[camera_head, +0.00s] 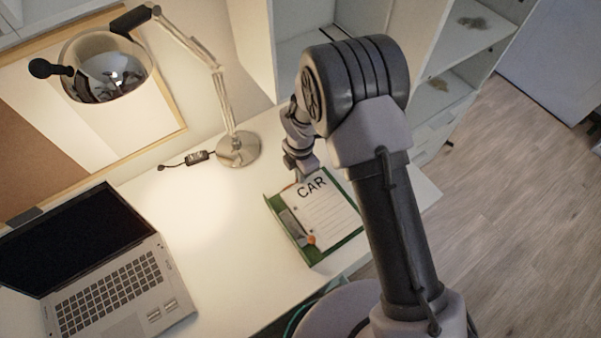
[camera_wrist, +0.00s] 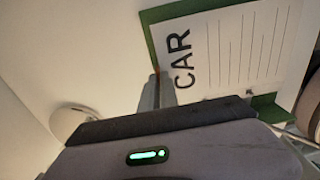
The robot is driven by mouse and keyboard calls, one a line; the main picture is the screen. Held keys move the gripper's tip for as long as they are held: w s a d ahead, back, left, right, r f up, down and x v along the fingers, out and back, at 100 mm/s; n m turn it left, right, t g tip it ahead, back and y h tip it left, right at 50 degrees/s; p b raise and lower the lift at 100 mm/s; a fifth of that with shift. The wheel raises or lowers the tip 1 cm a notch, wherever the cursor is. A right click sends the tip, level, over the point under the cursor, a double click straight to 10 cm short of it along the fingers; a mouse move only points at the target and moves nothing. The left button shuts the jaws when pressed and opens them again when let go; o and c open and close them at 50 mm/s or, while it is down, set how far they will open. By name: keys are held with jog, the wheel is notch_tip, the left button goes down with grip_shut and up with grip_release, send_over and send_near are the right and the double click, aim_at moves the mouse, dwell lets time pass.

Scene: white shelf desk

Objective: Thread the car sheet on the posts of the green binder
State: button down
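The car sheet (camera_head: 325,212) is white, with "CAR" in black and ruled lines. It lies over the green binder (camera_head: 352,239), whose green border shows around it. In the wrist view, the sheet (camera_wrist: 250,50) is turned sideways over the binder (camera_wrist: 165,14). My gripper (camera_head: 303,177) is at the sheet's "CAR" end. In the wrist view, its fingers (camera_wrist: 157,80) are close together at the sheet's edge beside the lettering, with a small orange-red bit between their tips. A grey strip and an orange spot show at the binder's left side. The posts and their fit with the sheet are not clear.
An open laptop (camera_head: 105,285) stands at the left of the white desk (camera_head: 215,225). A desk lamp (camera_head: 238,150) stands behind the binder, its head over the left. White shelves (camera_head: 455,45) rise at the back right. The desk between laptop and binder is clear.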

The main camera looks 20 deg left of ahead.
jog(key=shift+f, duration=0.25)
dwell(0.3)
jog(key=c, duration=1.5)
grip_release()
jog(key=shift+c, duration=0.2)
notch_tip(320, 180, up, 18)
jog(key=p, duration=0.5)
jog(key=shift+f, duration=0.25)
